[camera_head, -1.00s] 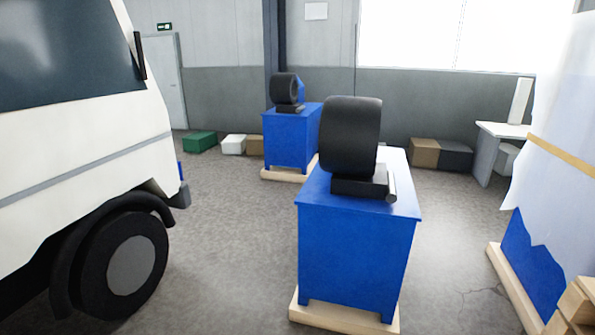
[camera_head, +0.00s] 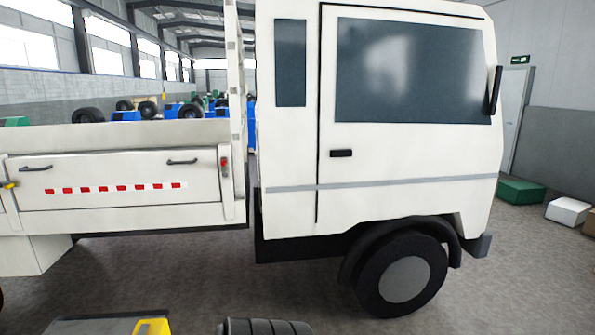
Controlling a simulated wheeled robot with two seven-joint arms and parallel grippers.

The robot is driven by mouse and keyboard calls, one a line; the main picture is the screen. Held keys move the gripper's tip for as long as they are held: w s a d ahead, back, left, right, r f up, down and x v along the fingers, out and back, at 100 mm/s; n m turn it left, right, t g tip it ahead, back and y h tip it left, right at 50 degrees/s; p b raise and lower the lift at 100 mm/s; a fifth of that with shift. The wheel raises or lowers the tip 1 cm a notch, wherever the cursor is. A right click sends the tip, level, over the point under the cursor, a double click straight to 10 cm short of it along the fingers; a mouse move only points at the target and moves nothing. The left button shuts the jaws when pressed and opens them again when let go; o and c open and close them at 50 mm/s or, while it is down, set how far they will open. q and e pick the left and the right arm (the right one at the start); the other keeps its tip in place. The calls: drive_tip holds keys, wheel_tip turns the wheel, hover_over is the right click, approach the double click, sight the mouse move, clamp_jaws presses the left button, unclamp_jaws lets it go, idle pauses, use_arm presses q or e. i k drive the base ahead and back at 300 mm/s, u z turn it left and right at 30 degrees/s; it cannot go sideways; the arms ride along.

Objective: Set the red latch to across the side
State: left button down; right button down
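The red latch (camera_head: 224,163) is small in the head view. It sits at the right end of the white side panel (camera_head: 120,199) of a truck's bed, near the post behind the cab. It looks upright, running up and down, but it is too small to be sure of its exact setting. A yellow latch (camera_head: 9,185) shows at the left end of the same panel and looks roughly level. Neither of my grippers shows in the view, and nothing touches the red latch.
The white truck cab (camera_head: 400,160) with its front wheel (camera_head: 405,275) fills the right. A black ribbed object, perhaps a tyre (camera_head: 263,327), and a grey and yellow object (camera_head: 110,325) stand at the bottom edge. Bare floor lies between them and the truck.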

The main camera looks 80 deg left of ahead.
sight(224, 160)
drive_tip(key=u, duration=1.3)
drive_tip(key=i, duration=2.7)
drive_tip(key=u, duration=4.05)
drive_tip(key=i, duration=0.55)
